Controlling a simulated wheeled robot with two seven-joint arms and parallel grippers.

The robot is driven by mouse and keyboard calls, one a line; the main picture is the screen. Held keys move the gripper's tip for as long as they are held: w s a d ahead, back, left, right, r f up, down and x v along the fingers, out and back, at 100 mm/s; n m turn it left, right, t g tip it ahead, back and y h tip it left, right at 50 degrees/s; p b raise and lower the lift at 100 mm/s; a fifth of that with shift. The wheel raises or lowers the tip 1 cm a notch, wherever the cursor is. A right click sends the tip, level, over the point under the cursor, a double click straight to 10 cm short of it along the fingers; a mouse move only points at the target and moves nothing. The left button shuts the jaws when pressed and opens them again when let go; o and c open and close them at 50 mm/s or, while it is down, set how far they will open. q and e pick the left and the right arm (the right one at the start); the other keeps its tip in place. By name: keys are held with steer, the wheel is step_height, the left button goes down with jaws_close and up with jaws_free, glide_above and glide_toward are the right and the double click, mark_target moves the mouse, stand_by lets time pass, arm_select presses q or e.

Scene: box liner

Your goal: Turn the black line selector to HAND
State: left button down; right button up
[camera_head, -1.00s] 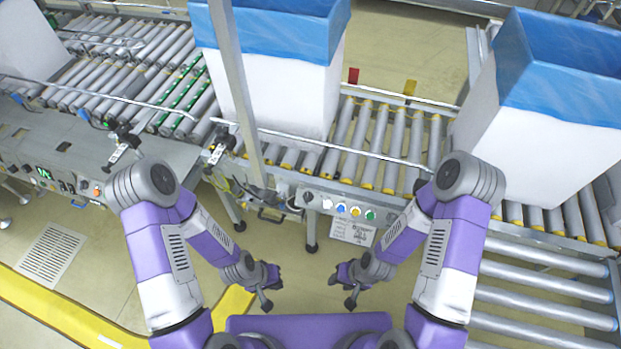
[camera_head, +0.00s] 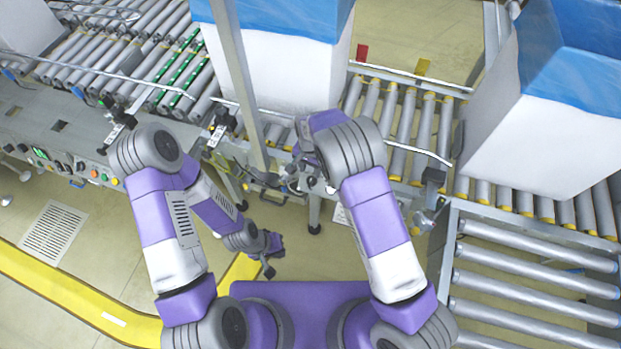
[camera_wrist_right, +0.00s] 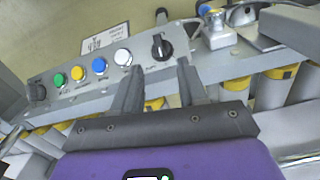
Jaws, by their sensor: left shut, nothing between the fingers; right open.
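The black selector knob (camera_wrist_right: 162,46) with a pale pointer mark sits on the grey control panel (camera_wrist_right: 140,76) in the right wrist view. White, blue, yellow and green buttons run to its left in that view. Lettering by the knob is too small to read. My right gripper (camera_wrist_right: 156,68) is open and empty, its fingertips on either side of the knob and just short of it in the picture; contact cannot be told. In the head view my right gripper (camera_head: 303,180) is at the panel, and my arm hides the knob. My left gripper (camera_head: 270,260) is shut and empty, low before the conveyor.
A second black knob (camera_wrist_right: 37,92) is at the panel's far end. A paper label (camera_wrist_right: 105,39) hangs by the panel. Large white boxes (camera_head: 275,75) with blue liners stand on the roller conveyor (camera_head: 405,120). A metal post (camera_head: 238,85) rises near the panel.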

mark_target(311, 181)
step_height(311, 181, down, 7)
steer(key=shift+f+b, duration=0.1)
steer(key=shift+b, duration=0.85)
steer(key=shift+c, duration=0.2)
steer(key=c, duration=0.7)
steer(key=shift+o, duration=0.2)
